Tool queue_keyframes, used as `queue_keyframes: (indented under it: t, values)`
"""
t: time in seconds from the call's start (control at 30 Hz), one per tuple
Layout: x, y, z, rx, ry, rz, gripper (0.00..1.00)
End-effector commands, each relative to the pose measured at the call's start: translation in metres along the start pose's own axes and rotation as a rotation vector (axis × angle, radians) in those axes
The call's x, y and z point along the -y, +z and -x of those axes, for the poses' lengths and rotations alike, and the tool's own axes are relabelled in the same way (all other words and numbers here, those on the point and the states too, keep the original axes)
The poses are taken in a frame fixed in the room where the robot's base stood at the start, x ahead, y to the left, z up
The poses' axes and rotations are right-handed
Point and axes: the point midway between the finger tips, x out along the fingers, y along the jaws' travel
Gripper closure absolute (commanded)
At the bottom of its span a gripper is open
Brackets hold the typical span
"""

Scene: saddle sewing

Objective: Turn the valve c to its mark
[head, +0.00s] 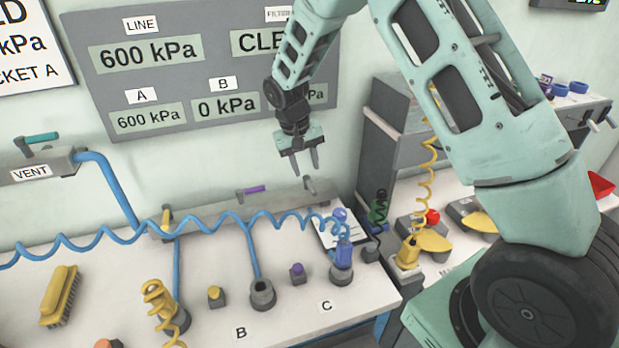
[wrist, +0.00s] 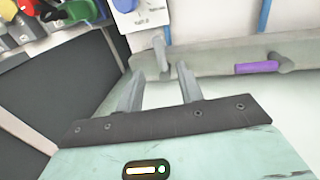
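A grey manifold (head: 218,208) runs along the wall at the back of the bench and carries several valve levers. The rightmost lever, a pale grey one (head: 309,184), lies on the side of the C label (head: 327,306) and appears to be valve c; no mark on it is legible. It also shows in the wrist view (wrist: 160,52), ahead of my fingers. My gripper (head: 305,167) is open and empty, pointing down just above this lever, apparently not touching it. Its two fingers (wrist: 163,78) are spread apart in the wrist view.
A purple lever (head: 251,190) and a yellow lever (head: 166,218) sit farther left on the manifold. A coiled blue hose (head: 205,222) hangs across its front. A grey cabinet (head: 385,150) stands to the right. Sockets and buttons occupy the bench front.

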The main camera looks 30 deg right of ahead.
Motion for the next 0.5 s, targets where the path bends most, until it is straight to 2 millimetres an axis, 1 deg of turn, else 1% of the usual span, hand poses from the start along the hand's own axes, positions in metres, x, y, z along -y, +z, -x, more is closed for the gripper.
queue_keyframes:
  t: [0.1, 0.2, 0.3, 0.4, 0.5]
  values:
    - [-0.001, 0.001, -0.023, 0.005, 0.002, 0.002, 0.63]
    - [-0.001, 0.001, -0.039, 0.003, 0.001, 0.001, 0.63]
    - [-0.001, 0.0, -0.051, 0.002, 0.001, 0.0, 0.63]
    - [-0.001, 0.0, -0.06, 0.001, 0.001, 0.0, 0.63]
    - [0.0, 0.0, -0.064, -0.001, 0.0, 0.0, 0.63]
